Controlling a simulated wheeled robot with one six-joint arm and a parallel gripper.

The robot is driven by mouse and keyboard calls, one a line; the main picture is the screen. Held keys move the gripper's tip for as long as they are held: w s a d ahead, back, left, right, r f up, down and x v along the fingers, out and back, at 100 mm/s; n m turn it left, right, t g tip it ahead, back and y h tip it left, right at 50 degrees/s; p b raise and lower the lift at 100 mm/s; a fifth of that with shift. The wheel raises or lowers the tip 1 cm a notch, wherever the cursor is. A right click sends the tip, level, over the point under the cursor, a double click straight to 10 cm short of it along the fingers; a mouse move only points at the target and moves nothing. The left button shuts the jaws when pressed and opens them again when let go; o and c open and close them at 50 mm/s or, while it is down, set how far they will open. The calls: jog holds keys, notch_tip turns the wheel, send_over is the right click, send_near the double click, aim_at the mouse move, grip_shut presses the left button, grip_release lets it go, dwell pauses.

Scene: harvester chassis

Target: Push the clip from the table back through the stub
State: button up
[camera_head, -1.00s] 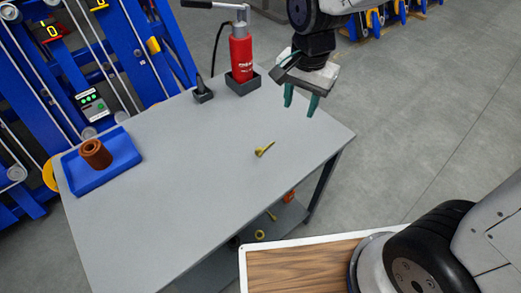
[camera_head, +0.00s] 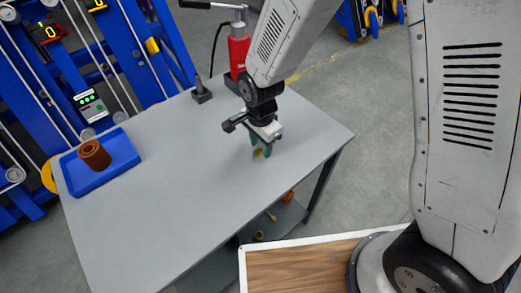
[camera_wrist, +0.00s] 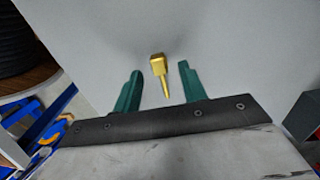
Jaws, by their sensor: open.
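The clip is a small yellow, brass-like piece with a wider head and a thin pin. In the head view the clip (camera_head: 258,153) lies on the grey table (camera_head: 170,190), partly hidden by my gripper (camera_head: 261,147), which is low over it. In the wrist view the clip (camera_wrist: 159,70) sits between the two green fingers of my gripper (camera_wrist: 160,85), apart from both. The fingers are open. I cannot make out the stub for certain.
A blue tray (camera_head: 117,168) with a brown cylinder (camera_head: 94,154) stands at the table's left. A red bottle-like tool (camera_head: 238,55) and a small black holder (camera_head: 201,93) stand at the back. The table's middle is clear.

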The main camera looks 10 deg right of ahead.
jog(key=shift+f, duration=0.45)
jog(key=shift+c, duration=0.3)
grip_shut()
